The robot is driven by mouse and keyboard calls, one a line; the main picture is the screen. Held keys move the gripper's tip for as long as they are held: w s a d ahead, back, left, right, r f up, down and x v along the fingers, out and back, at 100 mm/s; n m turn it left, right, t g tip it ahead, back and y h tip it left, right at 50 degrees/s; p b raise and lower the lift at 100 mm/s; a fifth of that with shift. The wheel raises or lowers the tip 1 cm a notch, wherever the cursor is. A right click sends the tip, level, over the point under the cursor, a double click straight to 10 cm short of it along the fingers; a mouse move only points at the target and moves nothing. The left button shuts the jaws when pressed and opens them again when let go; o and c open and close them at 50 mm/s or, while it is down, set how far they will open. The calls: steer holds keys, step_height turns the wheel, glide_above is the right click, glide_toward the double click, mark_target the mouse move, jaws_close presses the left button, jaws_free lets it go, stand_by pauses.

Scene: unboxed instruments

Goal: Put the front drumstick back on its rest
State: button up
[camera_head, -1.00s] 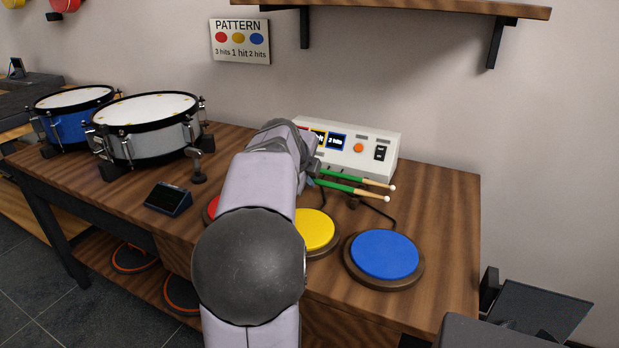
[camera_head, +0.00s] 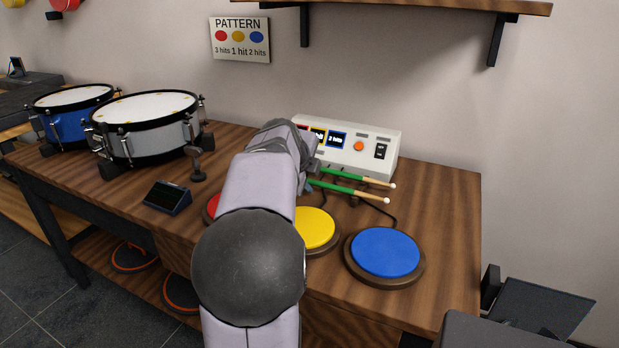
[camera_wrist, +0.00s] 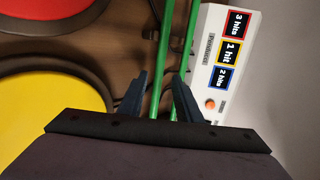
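Two green drumsticks with pale wooden ends lie side by side in front of the white control box. The front drumstick (camera_head: 345,189) is the one nearer the pads; the rear drumstick (camera_head: 350,177) lies closer to the box. In the wrist view, my gripper (camera_wrist: 160,82) is open, with a finger on each side of the front drumstick (camera_wrist: 163,45) and gaps beside the stick. The rear drumstick (camera_wrist: 190,35) runs partly behind the right finger. In the head view my arm hides the fingers and the sticks' left ends. The rest under the front drumstick cannot be made out clearly.
The white control box (camera_head: 370,150) stands close behind the sticks. Yellow (camera_head: 315,229), blue (camera_head: 385,253) and red (camera_wrist: 40,15) pads lie in front. Dark cables run between pads and sticks. Drums (camera_head: 148,130) stand at left. The table's right end (camera_head: 450,220) is clear.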

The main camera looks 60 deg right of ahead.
steer(key=p+v, duration=0.1)
steer(key=v, duration=0.6)
steer(key=shift+a+r, duration=0.1)
steer(key=shift+a, duration=0.05)
stand_by(0.4)
